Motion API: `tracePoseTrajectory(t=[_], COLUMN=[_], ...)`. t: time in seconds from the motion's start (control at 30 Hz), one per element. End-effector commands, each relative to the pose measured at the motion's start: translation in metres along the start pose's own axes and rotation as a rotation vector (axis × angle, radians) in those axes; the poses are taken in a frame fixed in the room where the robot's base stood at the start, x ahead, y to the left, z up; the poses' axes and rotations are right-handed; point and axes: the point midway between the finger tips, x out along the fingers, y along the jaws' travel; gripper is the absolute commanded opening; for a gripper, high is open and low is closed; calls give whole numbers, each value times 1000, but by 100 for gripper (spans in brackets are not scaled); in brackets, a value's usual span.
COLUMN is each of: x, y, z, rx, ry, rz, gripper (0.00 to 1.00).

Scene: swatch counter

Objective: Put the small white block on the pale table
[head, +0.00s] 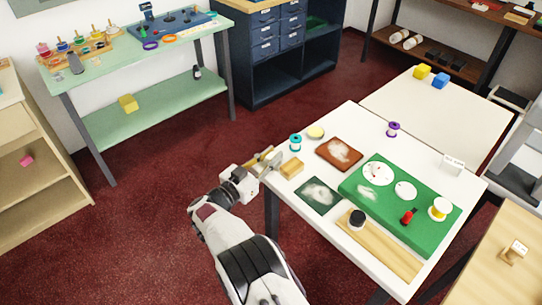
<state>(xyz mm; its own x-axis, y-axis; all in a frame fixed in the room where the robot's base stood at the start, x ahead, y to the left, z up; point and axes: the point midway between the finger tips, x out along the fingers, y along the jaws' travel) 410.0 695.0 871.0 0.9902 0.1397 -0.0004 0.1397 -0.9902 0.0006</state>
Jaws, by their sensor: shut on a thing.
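My gripper (266,160) is at the left edge of the near white table (325,220), shut on a small pale block that the fingers mostly hide; its exact colour and shape are hard to tell. The held block is close to a tan wooden block (291,168) on that table; I cannot tell whether they touch. A white block with dark marks (453,166) stands at the right of the near table. Another whitish block with marks (516,251) is on the wooden table (490,270) at lower right. A pale table (465,110) stands behind the near one.
The near table holds a green board (425,225) with white discs and spools, a brown tray (339,153), a dark green sheet (318,195), a black-lidded jar (357,219) and a teal spool (295,142).

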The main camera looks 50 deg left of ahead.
Motion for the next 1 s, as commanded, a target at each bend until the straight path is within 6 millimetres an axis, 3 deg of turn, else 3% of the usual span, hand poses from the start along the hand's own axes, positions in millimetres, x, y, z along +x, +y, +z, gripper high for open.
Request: tracePoseTrajectory(t=[0.53, 0.57, 0.6, 1.0], x=[0, 0, 0, 0], y=[0, 0, 0, 0], z=[5, 4, 4, 4], rx=[1, 1, 1, 1], ry=[0, 1, 0, 0], rz=[0, 0, 0, 0], gripper=[7, 25, 34, 34])
